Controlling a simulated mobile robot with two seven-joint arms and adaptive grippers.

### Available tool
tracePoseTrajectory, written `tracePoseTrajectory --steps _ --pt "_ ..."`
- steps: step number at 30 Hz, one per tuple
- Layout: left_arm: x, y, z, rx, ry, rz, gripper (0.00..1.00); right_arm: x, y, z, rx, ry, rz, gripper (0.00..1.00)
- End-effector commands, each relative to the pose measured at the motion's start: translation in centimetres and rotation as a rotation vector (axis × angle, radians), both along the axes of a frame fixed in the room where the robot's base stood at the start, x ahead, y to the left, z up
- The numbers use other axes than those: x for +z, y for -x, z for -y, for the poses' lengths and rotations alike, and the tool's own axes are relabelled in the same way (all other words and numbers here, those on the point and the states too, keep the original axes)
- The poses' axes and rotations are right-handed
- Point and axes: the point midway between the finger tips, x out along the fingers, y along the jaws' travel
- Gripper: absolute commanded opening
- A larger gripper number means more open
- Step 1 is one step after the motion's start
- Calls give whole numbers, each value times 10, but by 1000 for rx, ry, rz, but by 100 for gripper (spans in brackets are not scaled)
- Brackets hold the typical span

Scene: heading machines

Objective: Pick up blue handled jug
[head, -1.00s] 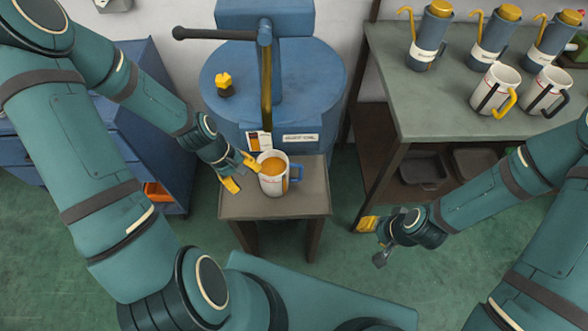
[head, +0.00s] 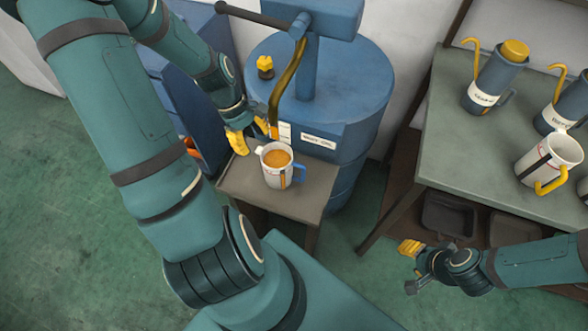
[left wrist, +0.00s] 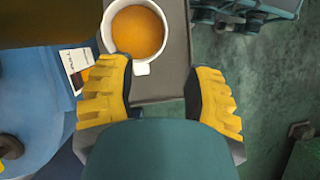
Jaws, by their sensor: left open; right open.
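The blue-handled jug (head: 271,178) is white and stands upright on a small grey-brown table, with orange-brown liquid inside. Its blue handle (head: 299,173) points right, and its spout is at the upper left. In the left wrist view the jug (left wrist: 109,38) shows from above, with its spout towards my gripper. My left gripper (head: 251,137) is open and empty, up and left of the jug on the spout side. Its yellow fingers (left wrist: 165,75) are apart below the jug's rim in that wrist view. My right gripper (head: 413,268) is open and empty, right of the small table.
The small table (head: 240,179) stands before a blue drum (head: 352,105) with a lever and a hanging spout close to my left gripper. A green-grey bench (head: 455,150) at right holds blue flasks and a yellow-handled white jug (head: 533,160). Floor between them is clear.

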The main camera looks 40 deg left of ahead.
Motion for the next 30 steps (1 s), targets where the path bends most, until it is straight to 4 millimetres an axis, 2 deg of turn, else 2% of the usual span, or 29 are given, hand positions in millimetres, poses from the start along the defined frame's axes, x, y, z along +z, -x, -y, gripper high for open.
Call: tracePoseTrajectory --steps 5,16,26,30 --pt "-3 3 -2 17 2 -11 52 -1 0 0 1 0 -1 47" --pt "-62 1 24 13 4 -12 52 -18 6 -1 10 -3 -12 47" --pt "-86 -1 34 14 3 -10 52 -24 8 -2 14 -4 -17 47" --pt "-105 -2 44 14 4 -11 52 -33 10 -2 19 -5 -22 47"
